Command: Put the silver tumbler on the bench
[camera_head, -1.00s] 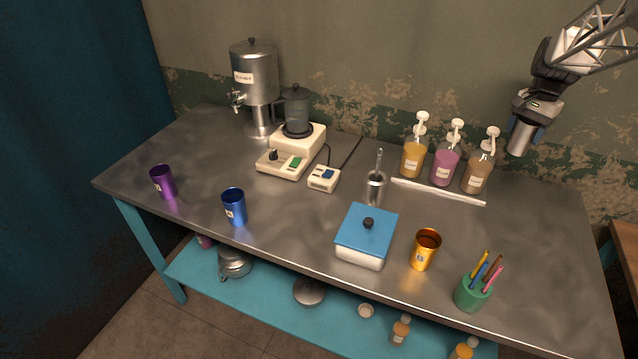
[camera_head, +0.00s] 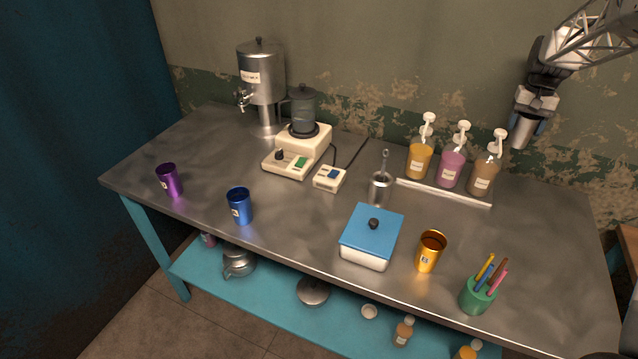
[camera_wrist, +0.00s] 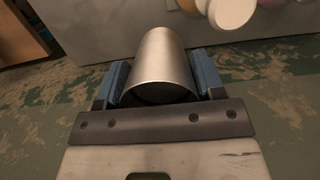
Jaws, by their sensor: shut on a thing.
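The silver tumbler (camera_head: 522,132) is in my gripper (camera_head: 526,128) at the upper right of the head view, raised above the back right part of the bench (camera_head: 300,228). In the wrist view the tumbler (camera_wrist: 160,62) sits between the two blue finger pads of my gripper (camera_wrist: 160,82), which is shut on it. The tumbler stands apart from the bench top, near the wall. The bench is a grey metal table with a teal frame and lower shelf.
A gold cup (camera_head: 429,252), pen holder (camera_head: 477,295), blue-lidded box (camera_head: 367,250), blue cup (camera_head: 240,206) and purple cup (camera_head: 169,180) stand along the front. The right back bench top is clear.

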